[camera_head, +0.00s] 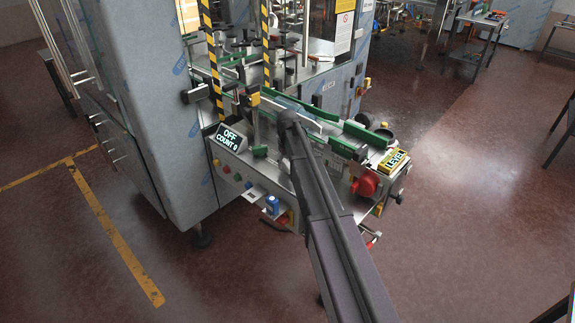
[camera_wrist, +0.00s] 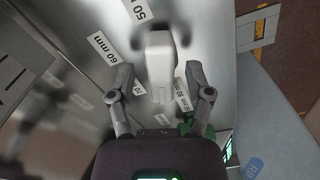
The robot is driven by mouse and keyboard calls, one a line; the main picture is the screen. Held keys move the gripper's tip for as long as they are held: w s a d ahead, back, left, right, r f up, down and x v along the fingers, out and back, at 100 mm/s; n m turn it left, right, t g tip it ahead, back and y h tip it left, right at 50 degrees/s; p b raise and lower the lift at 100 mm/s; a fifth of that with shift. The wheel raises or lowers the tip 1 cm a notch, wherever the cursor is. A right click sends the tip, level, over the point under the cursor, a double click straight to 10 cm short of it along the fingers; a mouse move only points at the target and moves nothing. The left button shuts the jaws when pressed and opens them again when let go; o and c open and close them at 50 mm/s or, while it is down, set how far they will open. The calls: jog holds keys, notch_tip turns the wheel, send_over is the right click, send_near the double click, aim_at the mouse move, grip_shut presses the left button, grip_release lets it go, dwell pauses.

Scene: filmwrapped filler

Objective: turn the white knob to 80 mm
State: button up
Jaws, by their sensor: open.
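The white knob (camera_wrist: 159,62) is in the upper middle of the wrist view, a long white bar on a metal panel with a dark rounded part behind its top. Its lower end lies between a blurred label at lower left and a label that seems to read 80 mm (camera_wrist: 184,90) at lower right. A 60 mm label (camera_wrist: 100,46) is at upper left and a 50 label (camera_wrist: 138,9) at the top. My gripper (camera_wrist: 158,80) is open, one finger on each side of the knob, with visible gaps. In the head view my arm hides the knob and gripper.
In the head view, a conveyor machine has green guides (camera_head: 368,132), a red knob (camera_head: 366,184), a display reading OFF COUNT 0 (camera_head: 231,138) and striped posts (camera_head: 212,60). A tall grey cabinet (camera_head: 140,95) stands at left.

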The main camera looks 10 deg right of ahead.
grip_shut()
jog(key=shift+n, duration=2)
grip_release()
